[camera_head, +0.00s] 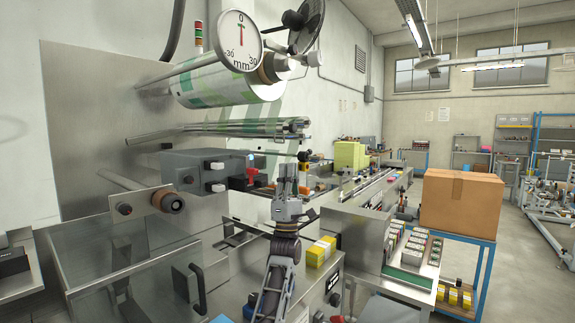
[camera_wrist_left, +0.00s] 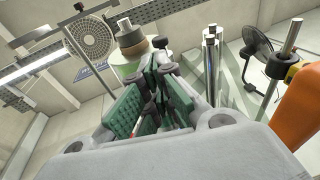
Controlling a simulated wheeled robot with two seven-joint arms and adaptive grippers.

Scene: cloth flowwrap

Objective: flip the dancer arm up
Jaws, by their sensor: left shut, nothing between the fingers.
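A bundle of steel rollers (camera_head: 215,130) with a bracket at its right end juts from the machine's metal panel, below the film roll (camera_head: 225,80). Lower left, a plate carrying a short dark roller (camera_head: 150,200) sits on another bar. I cannot tell for certain which of these is the dancer arm. My left gripper (camera_head: 287,172) points up, shut and empty, below and apart from the roller bundle's right end. In the left wrist view its green-padded fingers (camera_wrist_left: 152,85) are together, with a vertical steel bar (camera_wrist_left: 212,55) to their right. My right gripper is out of view.
A round mm dial (camera_head: 239,40) hangs before the film roll, with a fan (camera_head: 306,25) behind. A grey box (camera_head: 205,168) with knobs stands left of my gripper. A cardboard box (camera_head: 460,200) stands on a blue table at right. An orange part (camera_wrist_left: 300,110) is close in the wrist view.

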